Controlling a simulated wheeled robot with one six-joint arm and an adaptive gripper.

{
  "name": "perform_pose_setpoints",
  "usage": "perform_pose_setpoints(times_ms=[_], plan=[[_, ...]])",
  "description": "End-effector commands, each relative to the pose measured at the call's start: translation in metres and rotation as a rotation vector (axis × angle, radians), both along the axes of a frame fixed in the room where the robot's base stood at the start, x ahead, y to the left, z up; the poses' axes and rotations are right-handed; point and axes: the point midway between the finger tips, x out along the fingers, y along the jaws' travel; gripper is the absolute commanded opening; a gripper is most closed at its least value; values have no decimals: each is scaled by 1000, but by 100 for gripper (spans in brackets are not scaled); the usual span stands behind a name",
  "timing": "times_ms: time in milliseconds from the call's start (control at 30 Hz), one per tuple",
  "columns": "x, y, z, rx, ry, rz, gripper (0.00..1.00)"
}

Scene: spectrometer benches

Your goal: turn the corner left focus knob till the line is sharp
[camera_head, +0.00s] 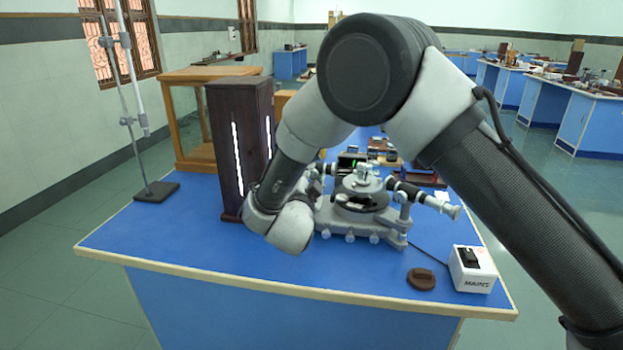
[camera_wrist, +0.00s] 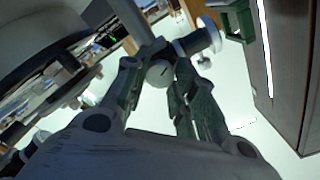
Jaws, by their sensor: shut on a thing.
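The spectrometer (camera_head: 372,221) stands on the blue bench, with a dark round table, a grey base and a telescope tube pointing right. In the wrist view, a small round grey focus knob (camera_wrist: 159,73) sits on the side of a tube. My gripper (camera_wrist: 157,66) is shut on this knob, one finger on each side of it. In the head view my arm hides the gripper and the knob. A small dark screen (camera_head: 350,160) with a green glow stands behind the spectrometer; whether a line on it is sharp is too small to tell.
A dark wooden lamp box (camera_head: 238,140) with bright slits stands close to my gripper. A stand (camera_head: 156,191) with a tall rod is at the left. A white mains box (camera_head: 472,270) and a brown round piece (camera_head: 421,279) lie front right.

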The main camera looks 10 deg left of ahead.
Motion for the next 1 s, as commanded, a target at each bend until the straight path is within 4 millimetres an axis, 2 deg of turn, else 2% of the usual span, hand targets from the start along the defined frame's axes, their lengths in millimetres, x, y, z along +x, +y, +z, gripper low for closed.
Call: perform_pose_setpoints(times_ms=[133,167,267,567,667,767,1000], plan=[[0,0,0,-1,1,-1,3],[0,0,0,-1,1,-1,32],[0,0,0,-1,1,-1,49],[-1,0,0,-1,0,0,49],[-7,1,0,-1,1,1,49],[-22,1,0,-1,1,2,49],[-77,1,0,-2,1,4,49]])
